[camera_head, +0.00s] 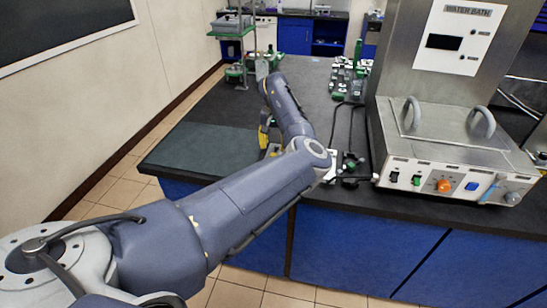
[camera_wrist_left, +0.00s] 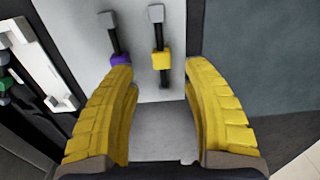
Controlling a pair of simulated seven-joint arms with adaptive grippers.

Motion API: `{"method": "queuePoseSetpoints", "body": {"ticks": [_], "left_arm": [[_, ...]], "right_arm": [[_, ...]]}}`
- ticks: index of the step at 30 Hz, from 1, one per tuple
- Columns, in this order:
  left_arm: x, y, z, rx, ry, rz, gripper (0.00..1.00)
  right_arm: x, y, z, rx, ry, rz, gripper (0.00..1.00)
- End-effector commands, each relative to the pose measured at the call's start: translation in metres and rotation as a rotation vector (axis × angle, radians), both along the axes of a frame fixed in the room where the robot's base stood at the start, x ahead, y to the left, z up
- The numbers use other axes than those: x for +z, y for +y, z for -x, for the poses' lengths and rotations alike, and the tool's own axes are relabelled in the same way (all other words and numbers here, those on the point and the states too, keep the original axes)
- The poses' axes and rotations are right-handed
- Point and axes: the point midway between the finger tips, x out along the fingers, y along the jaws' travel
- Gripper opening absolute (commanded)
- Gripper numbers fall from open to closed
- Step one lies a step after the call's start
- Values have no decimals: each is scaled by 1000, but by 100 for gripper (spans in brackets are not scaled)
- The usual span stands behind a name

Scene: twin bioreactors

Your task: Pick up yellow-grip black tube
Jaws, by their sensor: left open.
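The yellow-grip black tube shows in the left wrist view as a thin black rod with a yellow grip (camera_wrist_left: 161,61) and a grey block at its upper end. It lies just beyond the gap between the fingertips, roughly centred, against a pale grey surface (camera_wrist_left: 185,40). My left gripper (camera_wrist_left: 160,88) is open with nothing between its yellow fingers. In the head view the left gripper (camera_head: 265,136) is low over the black bench, partly hidden by my arm; the tube cannot be made out there. My right gripper is not in view.
A similar black tube with a purple grip (camera_wrist_left: 121,59) stands close to the left fingertip. A white frame (camera_wrist_left: 40,50) is at the wrist view's left. In the head view, the water bath (camera_head: 445,140) stands right of my arm; the dark bench mat (camera_head: 195,150) is clear.

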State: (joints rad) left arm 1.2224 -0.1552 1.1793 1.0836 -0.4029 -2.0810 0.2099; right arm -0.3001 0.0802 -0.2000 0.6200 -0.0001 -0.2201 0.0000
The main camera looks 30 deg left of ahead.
Motion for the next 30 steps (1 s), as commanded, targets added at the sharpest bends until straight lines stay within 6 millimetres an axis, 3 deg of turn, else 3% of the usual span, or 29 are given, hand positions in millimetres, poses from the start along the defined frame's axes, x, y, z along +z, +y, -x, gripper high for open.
{"method": "queuePoseSetpoints", "body": {"ticks": [8, 19, 28, 30], "left_arm": [[-10, 0, 0, 0, 1, 0, 49], [-51, 2, 2, 0, 1, 0, 49], [-54, 2, 1, 0, -1, 1, 50], [-54, 2, 1, 0, -1, 1, 42]], "right_arm": [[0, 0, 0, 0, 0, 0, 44], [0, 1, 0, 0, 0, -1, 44], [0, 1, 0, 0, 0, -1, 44], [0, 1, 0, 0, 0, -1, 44]]}}
